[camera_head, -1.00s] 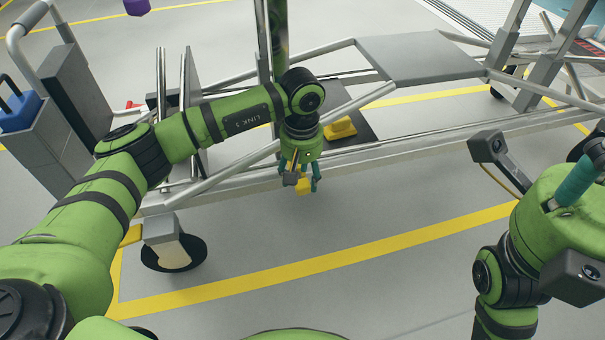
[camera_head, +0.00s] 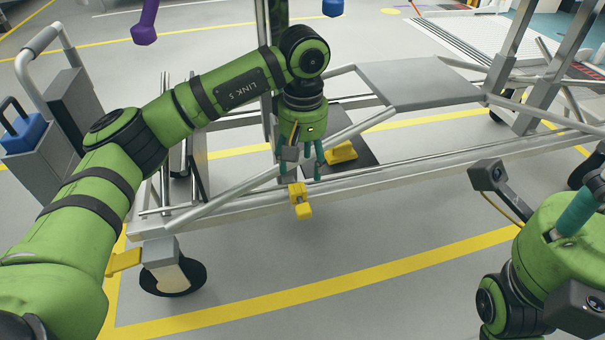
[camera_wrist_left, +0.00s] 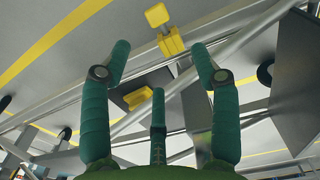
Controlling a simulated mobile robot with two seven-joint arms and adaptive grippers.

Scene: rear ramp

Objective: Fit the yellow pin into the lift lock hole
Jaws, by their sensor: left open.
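The yellow pin (camera_head: 302,209) shows at the near side rail of the lift frame, its yellow head hanging outward beside a yellow block on the rail. It also shows in the left wrist view (camera_wrist_left: 157,15), at the top beyond the fingertips. My right gripper (camera_head: 576,208) shows only partly, far from the pin.
A second yellow block (camera_head: 341,152) lies on a dark plate (camera_head: 362,146) behind the rail. Diagonal tubes (camera_head: 350,130) and a grey platform (camera_head: 420,82) stand close to my left arm. A caster wheel (camera_head: 173,278) is at lower left. The floor in front is clear.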

